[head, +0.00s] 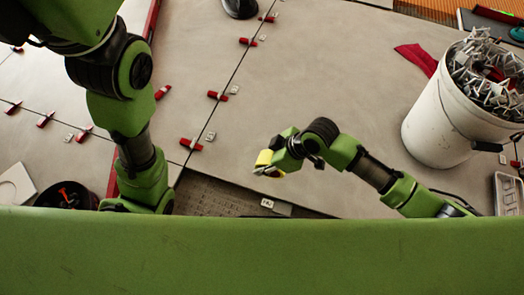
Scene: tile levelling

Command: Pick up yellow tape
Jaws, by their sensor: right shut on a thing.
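My right gripper (270,170) is in the middle of the head view. It is shut on a yellow thing, the yellow tape (264,157), which shows at its fingertips. The gripper and wrist hide part of the tape. The tape appears near the front edge of the large tiles; I cannot tell how high above the floor it is. My left arm comes down at the left, and its gripper is hidden behind my green body.
A white bucket (432,126) full of metal clips stands at the right. A red cloth (416,58) lies beside it. Red wedges (191,144) sit along the tile joints. A black bucket (68,196) is at the lower left. The middle tile (320,80) is mostly clear.

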